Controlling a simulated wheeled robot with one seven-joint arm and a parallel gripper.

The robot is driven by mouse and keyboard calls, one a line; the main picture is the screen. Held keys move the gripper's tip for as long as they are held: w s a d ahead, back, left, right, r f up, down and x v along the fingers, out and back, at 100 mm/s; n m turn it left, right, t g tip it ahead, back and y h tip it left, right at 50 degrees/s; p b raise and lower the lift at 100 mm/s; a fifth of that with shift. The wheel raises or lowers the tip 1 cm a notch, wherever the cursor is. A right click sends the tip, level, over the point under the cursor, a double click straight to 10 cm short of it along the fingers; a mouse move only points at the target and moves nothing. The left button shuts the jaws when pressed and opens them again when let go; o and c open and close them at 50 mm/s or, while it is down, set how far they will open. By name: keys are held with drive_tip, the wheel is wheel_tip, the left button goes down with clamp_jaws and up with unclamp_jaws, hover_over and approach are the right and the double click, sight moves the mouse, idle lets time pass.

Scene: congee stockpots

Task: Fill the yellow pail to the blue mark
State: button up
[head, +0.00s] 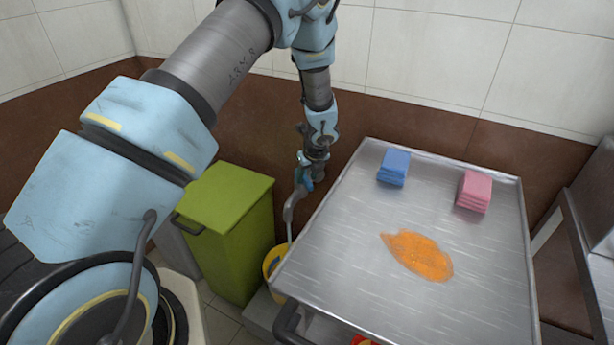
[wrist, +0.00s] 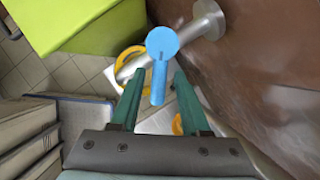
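The yellow pail (head: 274,262) stands low between the green bin and the steel table, mostly hidden by the table's edge. In the wrist view its yellow rim (wrist: 122,56) shows below the grey spout (wrist: 186,32). The blue mark and the water level cannot be seen. A blue tap lever (wrist: 161,44) with a round head sits on the spout. My gripper (wrist: 158,76) is open, with one teal finger on each side of the lever's handle and gaps showing. In the head view my gripper (head: 305,176) is small at the tap beside the wall.
The steel table (head: 330,245) holds a blue cloth stack (head: 394,167), a pink cloth stack (head: 474,191) and an orange spill (head: 418,256). The green bin (head: 228,230) stands left of the pail. A brown wall lies close behind the tap.

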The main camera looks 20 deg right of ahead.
drive_tip(key=shift+o, duration=0.4)
drive_tip(key=b+v, duration=0.1)
drive_tip(key=v, duration=0.9)
drive_tip(key=shift+s+r, duration=0.2)
drive_tip(key=shift+r, duration=0.1)
idle(6.3)
